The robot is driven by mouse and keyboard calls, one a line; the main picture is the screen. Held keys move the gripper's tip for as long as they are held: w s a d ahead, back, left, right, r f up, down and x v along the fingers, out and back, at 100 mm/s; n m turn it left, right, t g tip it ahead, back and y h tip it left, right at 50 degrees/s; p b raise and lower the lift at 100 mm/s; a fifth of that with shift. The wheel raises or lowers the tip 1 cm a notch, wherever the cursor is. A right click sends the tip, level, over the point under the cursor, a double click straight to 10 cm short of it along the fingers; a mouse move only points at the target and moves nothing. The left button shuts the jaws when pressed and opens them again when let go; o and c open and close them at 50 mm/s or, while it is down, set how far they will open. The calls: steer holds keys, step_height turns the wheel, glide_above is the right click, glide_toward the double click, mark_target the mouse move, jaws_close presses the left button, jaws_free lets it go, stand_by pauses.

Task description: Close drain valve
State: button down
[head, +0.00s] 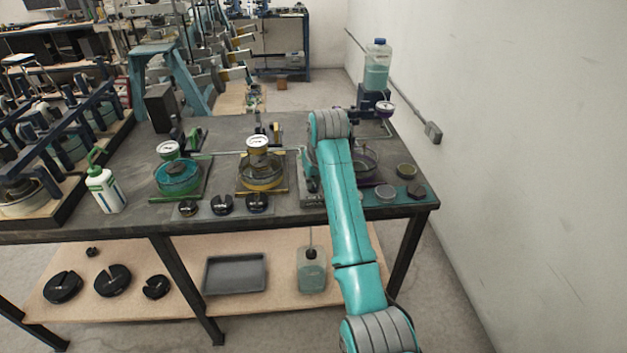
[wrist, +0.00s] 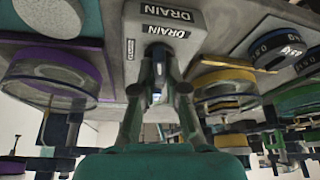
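The drain valve block (wrist: 195,22) shows in the wrist view as a grey box with two black "DRAIN" labels and a small side label that seems to read "CLOSED". Its dark lever (wrist: 157,62) points toward my wrist camera. My gripper (wrist: 159,88) has one finger on each side of the lever, with the tips close to it. I cannot tell whether the fingers press on it. In the head view my teal arm hides the gripper and most of the valve, beside the purple-ringed vessel (head: 366,160).
Yellow (head: 262,180) and green (head: 178,182) vessels with gauges stand left of my arm. Black slotted weights (head: 222,205) lie along the bench's front edge. A bottle of teal liquid (head: 376,75) stands behind, near the right wall. A jug (head: 312,275) sits on the lower shelf.

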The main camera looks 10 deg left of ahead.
stand_by(0.4)
steer(key=n+y, duration=0.1)
steer(key=n, duration=0.2)
steer(key=shift+d+g, duration=0.1)
steer(key=shift+g, duration=0.3)
steer(key=n+g+y, duration=0.1)
steer(key=n, duration=0.3)
steer(key=shift+w+n, duration=0.15)
steer(key=shift+n, duration=0.15)
steer(key=n+g, duration=0.1)
steer(key=n, duration=0.2)
steer(key=shift+n+g, duration=0.3)
steer(key=shift+w+n+g, duration=0.1)
steer(key=shift+n+g, duration=0.7)
steer(key=shift+n, duration=1.2)
steer(key=c, duration=1.2)
jaws_free()
